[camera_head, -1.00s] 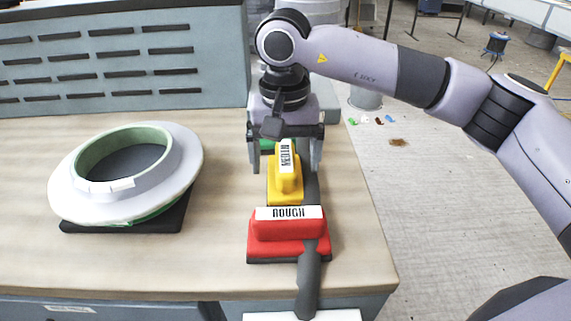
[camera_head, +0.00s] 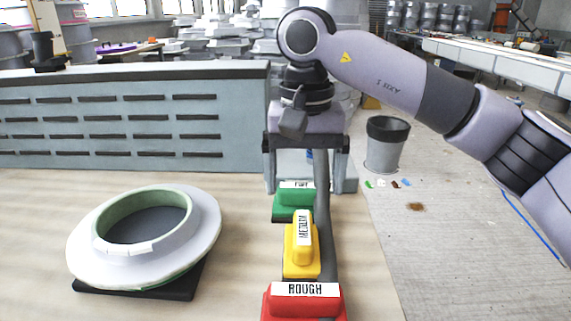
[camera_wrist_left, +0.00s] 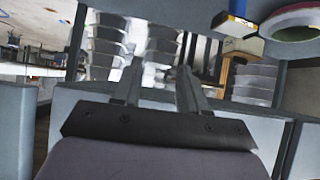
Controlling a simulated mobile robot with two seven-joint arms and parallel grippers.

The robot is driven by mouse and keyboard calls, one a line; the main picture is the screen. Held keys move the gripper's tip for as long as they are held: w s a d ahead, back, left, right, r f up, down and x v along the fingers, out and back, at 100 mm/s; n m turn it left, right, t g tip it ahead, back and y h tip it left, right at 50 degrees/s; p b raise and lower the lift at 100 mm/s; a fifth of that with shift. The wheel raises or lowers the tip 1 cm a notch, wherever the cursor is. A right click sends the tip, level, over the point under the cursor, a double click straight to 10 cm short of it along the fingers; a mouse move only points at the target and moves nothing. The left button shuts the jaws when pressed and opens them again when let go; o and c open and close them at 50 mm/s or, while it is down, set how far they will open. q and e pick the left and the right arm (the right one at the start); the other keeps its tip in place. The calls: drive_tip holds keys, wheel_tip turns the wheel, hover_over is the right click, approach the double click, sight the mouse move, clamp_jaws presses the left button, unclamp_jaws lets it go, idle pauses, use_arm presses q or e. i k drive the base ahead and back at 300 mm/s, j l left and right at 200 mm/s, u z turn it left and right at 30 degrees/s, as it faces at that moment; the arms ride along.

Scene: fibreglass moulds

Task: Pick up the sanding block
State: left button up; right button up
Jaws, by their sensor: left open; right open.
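Three sanding blocks stand in a row on the workbench in the head view. The green block (camera_head: 293,206) is farthest, its label small and hard to read. The yellow block (camera_head: 301,252), apparently marked MEDIUM, is in the middle. The red block (camera_head: 303,303), marked ROUGH, is nearest and cut off by the bottom edge. My right gripper (camera_head: 308,183) is open, pointing down, its fingers beyond and above the green block, apparently holding nothing. My left gripper (camera_wrist_left: 160,88) shows only in the left wrist view, open and empty, away from the blocks.
A long dark grey bar (camera_head: 323,215) lies along the right side of the blocks. A pale ring mould (camera_head: 85,253) sits on a dark base at the left. A bin (camera_head: 387,148) stands on the floor to the right.

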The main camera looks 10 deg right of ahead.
sight(290, 197)
drive_tip(key=k, duration=1)
